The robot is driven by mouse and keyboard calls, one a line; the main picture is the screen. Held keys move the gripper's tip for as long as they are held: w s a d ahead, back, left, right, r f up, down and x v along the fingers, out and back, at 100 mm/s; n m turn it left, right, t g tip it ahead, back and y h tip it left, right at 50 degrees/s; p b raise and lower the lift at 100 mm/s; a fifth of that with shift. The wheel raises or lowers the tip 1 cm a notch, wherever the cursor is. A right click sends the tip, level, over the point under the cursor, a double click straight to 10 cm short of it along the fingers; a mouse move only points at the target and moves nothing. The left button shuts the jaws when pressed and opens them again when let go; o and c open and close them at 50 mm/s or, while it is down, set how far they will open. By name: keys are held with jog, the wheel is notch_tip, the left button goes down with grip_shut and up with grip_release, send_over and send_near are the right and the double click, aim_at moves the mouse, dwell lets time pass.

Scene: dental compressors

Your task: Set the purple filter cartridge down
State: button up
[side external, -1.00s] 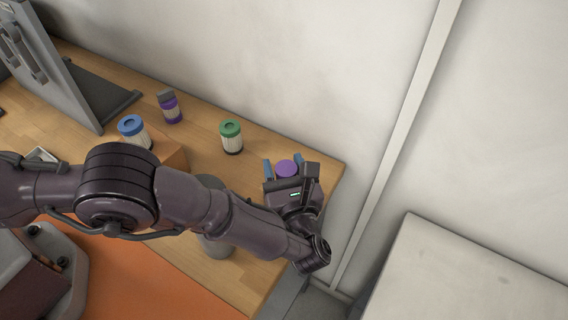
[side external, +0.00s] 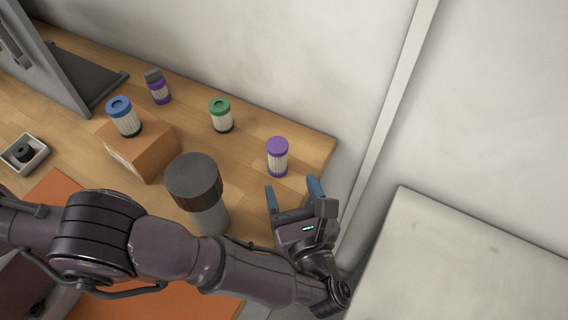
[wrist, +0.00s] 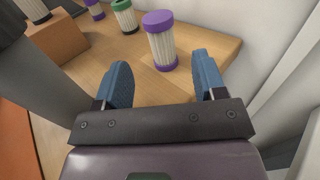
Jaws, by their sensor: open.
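The purple filter cartridge (side external: 277,157), a white pleated cylinder with purple ends, stands upright on the wooden table near its right end. It also shows upright in the wrist view (wrist: 161,40), ahead of the fingers. My gripper (side external: 293,187) is open and empty, its blue fingertips apart and short of the cartridge. In the wrist view the open fingers (wrist: 164,80) show with bare table between them and the cartridge just beyond.
A green-capped cartridge (side external: 220,115) stands behind left, and a purple-banded grey-topped one (side external: 158,88) farther left. A blue-capped cartridge (side external: 124,117) stands on an orange-brown block (side external: 140,150). A dark-topped grey cylinder (side external: 194,185) stands left of my gripper. The wall (side external: 300,50) is behind.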

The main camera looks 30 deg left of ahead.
jog(key=shift+s+d, duration=0.5)
jog(key=w+a+r+n+g+h, duration=0.1)
jog(key=w+a+r+n+g, duration=0.25)
jog(key=r, duration=0.25)
jog(key=w+a+r+n+g, duration=0.3)
jog(key=w+a+r, duration=0.1)
jog(key=r, duration=0.3)
jog(key=s+a+r+n+g+h, duration=0.2)
jog(key=a+r+n+g+h, duration=0.3)
jog(key=a+r, duration=0.75)
jog(key=s+a+r+n+t+h, duration=0.2)
jog(key=s+a+r+n+h, duration=0.1)
jog(key=s+a+n, duration=0.4)
jog(key=s+a+r+n+t+h, duration=0.2)
jog(key=s+a+n, duration=0.5)
jog(key=s, duration=0.6)
jog(key=shift+s+a+r+n+h, duration=0.2)
jog(key=shift+a+r+n+h, duration=0.25)
jog(key=shift+n+h, duration=0.4)
jog(key=shift+r, duration=0.1)
